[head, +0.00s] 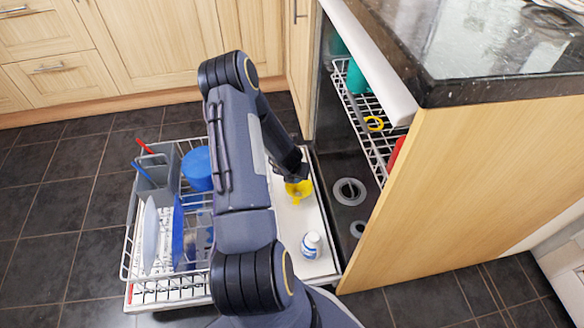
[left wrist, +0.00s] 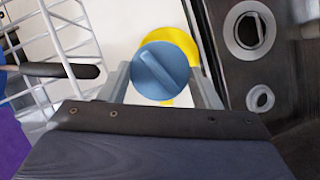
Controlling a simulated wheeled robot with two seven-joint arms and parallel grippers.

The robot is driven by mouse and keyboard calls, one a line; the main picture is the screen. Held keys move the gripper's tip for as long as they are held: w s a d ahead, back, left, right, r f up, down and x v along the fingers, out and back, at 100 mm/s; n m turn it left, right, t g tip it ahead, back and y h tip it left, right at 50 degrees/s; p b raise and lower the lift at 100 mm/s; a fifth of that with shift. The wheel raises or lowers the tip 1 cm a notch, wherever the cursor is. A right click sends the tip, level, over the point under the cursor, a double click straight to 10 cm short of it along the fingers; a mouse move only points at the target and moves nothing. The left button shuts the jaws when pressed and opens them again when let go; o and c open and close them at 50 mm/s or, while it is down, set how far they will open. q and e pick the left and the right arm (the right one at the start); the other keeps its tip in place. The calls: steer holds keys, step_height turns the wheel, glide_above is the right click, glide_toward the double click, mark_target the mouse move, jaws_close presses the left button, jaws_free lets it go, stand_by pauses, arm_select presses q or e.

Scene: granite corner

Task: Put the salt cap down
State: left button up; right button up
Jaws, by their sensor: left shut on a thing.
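My left gripper (head: 292,172) is over the white inner side of the open dishwasher door (head: 292,222). In the left wrist view its two fingers (left wrist: 160,78) are shut on the salt cap (left wrist: 155,78), a round blue cap with a raised bar across it. The cap cannot be made out in the head view. A yellow piece (head: 299,190), possibly a funnel, is just beyond the gripper; the cap partly covers it in the left wrist view (left wrist: 184,45). I cannot tell whether the cap touches the door. My right gripper is not in view.
A white bottle (head: 311,245) stands on the door nearer me. The dark tub floor has a large round fitting (head: 350,191) and a smaller one (head: 358,229). The loaded lower rack (head: 128,258) is at the left, with a blue bowl (head: 198,168) in it.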

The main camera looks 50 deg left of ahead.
arm_select(q)
steer(key=w+a+f+b, duration=0.1)
steer(key=w+a+f, duration=0.1)
steer(key=a+f, duration=0.1)
steer(key=w+a+f+b, duration=0.1)
steer(key=w+a+f, duration=0.2)
steer(key=a, duration=0.1)
steer(key=w+a+f+b, duration=0.1)
steer(key=w+a+f, duration=0.2)
steer(key=a, duration=0.1)
steer(key=shift+w+a+f+b, duration=0.1)
steer(key=shift+w+a+b, duration=0.1)
steer(key=shift+b, duration=0.15)
steer(key=shift+a+f, duration=0.1)
steer(key=shift+w+a+f+b, duration=0.1)
steer(key=shift+f+b, duration=0.3)
steer(key=shift+f, duration=0.45)
steer(key=shift+w+a+f+b, duration=0.1)
steer(key=shift+f+b, duration=0.3)
steer(key=shift+f, duration=0.4)
steer(key=shift+f, duration=0.1)
steer(key=o, duration=1)
